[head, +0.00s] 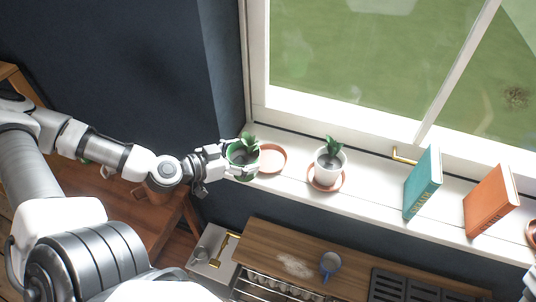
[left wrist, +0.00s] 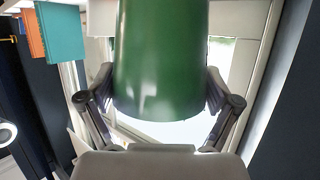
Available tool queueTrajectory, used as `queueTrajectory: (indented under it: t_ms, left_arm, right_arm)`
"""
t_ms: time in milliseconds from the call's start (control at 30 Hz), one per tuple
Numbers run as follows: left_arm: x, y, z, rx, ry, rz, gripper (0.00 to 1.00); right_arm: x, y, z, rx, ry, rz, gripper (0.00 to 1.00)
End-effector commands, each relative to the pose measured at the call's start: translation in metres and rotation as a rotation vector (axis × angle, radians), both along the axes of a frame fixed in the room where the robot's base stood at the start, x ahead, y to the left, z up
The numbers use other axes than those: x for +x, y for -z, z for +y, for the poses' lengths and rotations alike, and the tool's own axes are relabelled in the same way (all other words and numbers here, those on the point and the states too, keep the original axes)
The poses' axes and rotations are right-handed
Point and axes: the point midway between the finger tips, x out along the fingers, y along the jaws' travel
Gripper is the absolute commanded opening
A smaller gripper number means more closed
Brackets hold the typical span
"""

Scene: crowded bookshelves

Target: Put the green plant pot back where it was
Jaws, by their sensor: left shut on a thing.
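The green plant pot (head: 238,150) with a small leafy plant is in my left gripper (head: 240,168), at the left end of the white window sill. In the left wrist view the green pot (left wrist: 160,65) fills the middle, with the fingers of my left gripper (left wrist: 162,105) closed on its two sides. The pot looks upright in the head view. An empty terracotta saucer (head: 273,159) lies on the sill just right of the pot. I cannot tell whether the pot touches the sill. The fingers of my right gripper do not show.
A white pot (head: 328,165) with a plant stands on another saucer (head: 326,184) to the right. Farther right are a teal book (head: 422,183) and an orange book (head: 490,201).

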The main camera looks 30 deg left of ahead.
Motion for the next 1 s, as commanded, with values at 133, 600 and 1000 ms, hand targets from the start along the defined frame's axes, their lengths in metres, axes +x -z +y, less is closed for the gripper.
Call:
queueTrajectory:
  t_ms: [133, 600, 1000]
  left_arm:
    - [0.033, 0.014, -0.002, 0.012, 0.007, -0.004, 0.30]
    - [0.101, 0.014, -0.005, 0.004, 0.001, 0.002, 0.30]
    - [0.101, 0.043, -0.005, 0.000, -0.001, -0.002, 0.30]
  right_arm:
    - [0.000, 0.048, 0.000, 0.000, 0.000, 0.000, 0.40]
    - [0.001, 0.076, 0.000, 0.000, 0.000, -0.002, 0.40]
    - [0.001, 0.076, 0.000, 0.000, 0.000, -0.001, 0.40]
